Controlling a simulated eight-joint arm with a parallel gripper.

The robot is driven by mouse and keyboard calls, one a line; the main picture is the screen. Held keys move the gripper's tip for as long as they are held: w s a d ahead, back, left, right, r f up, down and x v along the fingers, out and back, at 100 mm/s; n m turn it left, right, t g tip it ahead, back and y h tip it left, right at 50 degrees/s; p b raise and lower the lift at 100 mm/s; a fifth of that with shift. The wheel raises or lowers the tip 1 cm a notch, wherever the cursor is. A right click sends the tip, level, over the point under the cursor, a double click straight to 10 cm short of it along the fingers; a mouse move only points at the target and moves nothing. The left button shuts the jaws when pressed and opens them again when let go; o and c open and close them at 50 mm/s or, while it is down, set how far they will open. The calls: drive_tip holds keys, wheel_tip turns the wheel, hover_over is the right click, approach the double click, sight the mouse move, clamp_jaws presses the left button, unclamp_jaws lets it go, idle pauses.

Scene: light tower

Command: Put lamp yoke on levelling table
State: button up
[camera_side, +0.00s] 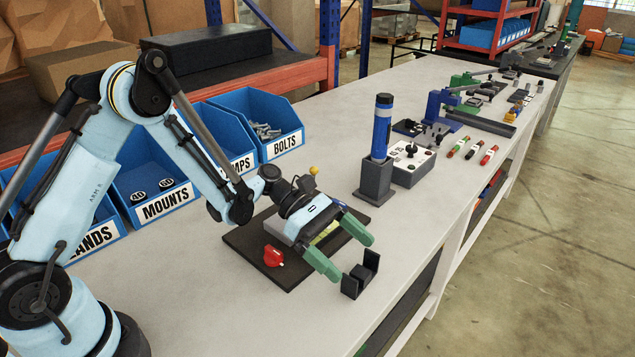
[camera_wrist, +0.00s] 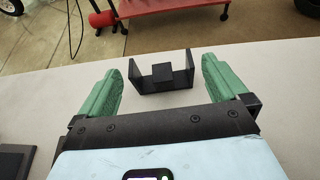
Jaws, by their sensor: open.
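The lamp yoke is a small black U-shaped bracket (camera_side: 352,285) standing on the bench near its front edge. In the wrist view the yoke (camera_wrist: 148,88) lies ahead, between and beyond the green fingers, with a small dark block in its middle. My gripper (camera_side: 352,258) is open and empty, its fingertips close to the yoke but not closed on it; the wrist view also shows both fingers (camera_wrist: 161,68) spread. What appears to be the levelling table (camera_side: 240,240), a dark base plate with a grey block, red knob and yellow knob, lies under my wrist, partly hidden.
A blue cylinder in a dark grey holder (camera_side: 375,180) and a switch box (camera_side: 413,165) stand behind the yoke. Blue bins (camera_side: 155,185) line the back left. Coloured tubes (camera_side: 473,147) lie farther right.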

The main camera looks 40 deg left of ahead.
drive_tip(key=v, duration=0.7)
drive_tip(key=shift+a+r, duration=0.4)
drive_tip(key=shift+a, duration=0.05)
drive_tip(key=shift+r+m+y, duration=0.3)
drive_tip(key=shift+y, duration=0.1)
drive_tip(key=r+m+y, duration=0.1)
drive_tip(key=s+r+m+t+y, duration=0.1)
drive_tip(key=m+y, duration=0.1)
drive_tip(key=shift+s+d+r, duration=0.1)
drive_tip(key=shift+r, duration=0.1)
drive_tip(key=s+a+r+m+t+y, duration=0.4)
drive_tip(key=s+a+m+y, duration=0.3)
drive_tip(key=m, duration=0.8)
drive_tip(key=shift+s+a+r+t+y, duration=0.2)
drive_tip(key=shift+s+t+y, duration=0.4)
drive_tip(key=shift+s+y, duration=0.75)
drive_tip(key=shift+w, duration=0.1)
